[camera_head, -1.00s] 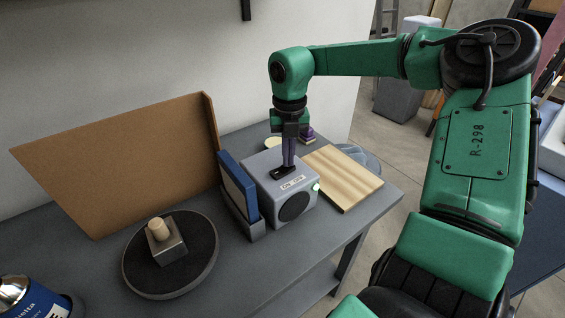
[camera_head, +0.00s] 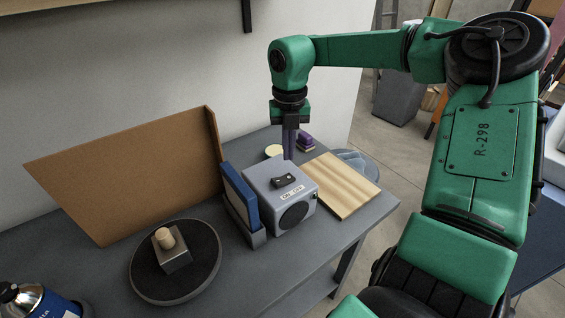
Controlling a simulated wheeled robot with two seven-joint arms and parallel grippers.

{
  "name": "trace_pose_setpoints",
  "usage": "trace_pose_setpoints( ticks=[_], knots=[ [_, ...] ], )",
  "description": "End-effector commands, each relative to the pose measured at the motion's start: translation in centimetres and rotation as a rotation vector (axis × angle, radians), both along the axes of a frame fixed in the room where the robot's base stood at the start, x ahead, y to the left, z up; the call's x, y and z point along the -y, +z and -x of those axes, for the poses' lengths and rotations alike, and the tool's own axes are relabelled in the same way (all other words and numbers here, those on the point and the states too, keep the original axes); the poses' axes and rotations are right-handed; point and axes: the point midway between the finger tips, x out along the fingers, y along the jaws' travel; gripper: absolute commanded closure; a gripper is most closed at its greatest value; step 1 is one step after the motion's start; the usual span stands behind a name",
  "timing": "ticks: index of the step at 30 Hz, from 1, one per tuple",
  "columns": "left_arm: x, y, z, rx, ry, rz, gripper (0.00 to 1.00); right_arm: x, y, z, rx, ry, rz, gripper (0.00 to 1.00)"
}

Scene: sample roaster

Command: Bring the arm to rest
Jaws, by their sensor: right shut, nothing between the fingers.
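My right arm reaches in from the right, green with black joints. How the switch is set is too small to tell. My left gripper does not show.
A wooden board (camera_head: 342,185) lies right of the box. A blue panel in a grey holder (camera_head: 240,200) stands left of it. A round dark turntable (camera_head: 205,262) carries a metal block with a wooden knob. A brown board (camera_head: 130,175) stands behind. A blue can (camera_head: 50,306) is front left.

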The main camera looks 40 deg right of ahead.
Motion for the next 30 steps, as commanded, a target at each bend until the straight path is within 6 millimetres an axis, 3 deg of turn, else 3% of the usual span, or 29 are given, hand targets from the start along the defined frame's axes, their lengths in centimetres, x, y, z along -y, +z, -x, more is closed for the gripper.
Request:
trace_pose_setpoints(
  ticks=[3,19,27,30],
  knots=[
    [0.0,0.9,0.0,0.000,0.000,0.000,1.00,0.0,1.2,0.0,0.001,0.000,0.001,1.00],
    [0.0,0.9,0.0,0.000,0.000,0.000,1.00,0.0,1.2,0.0,0.000,0.000,0.000,1.00],
    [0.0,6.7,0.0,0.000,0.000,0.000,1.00,0.0,7.0,0.0,0.000,0.000,0.000,1.00],
    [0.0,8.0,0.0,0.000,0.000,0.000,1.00,0.0,8.3,0.0,-0.001,-0.001,-0.001,1.00]
  ],
)
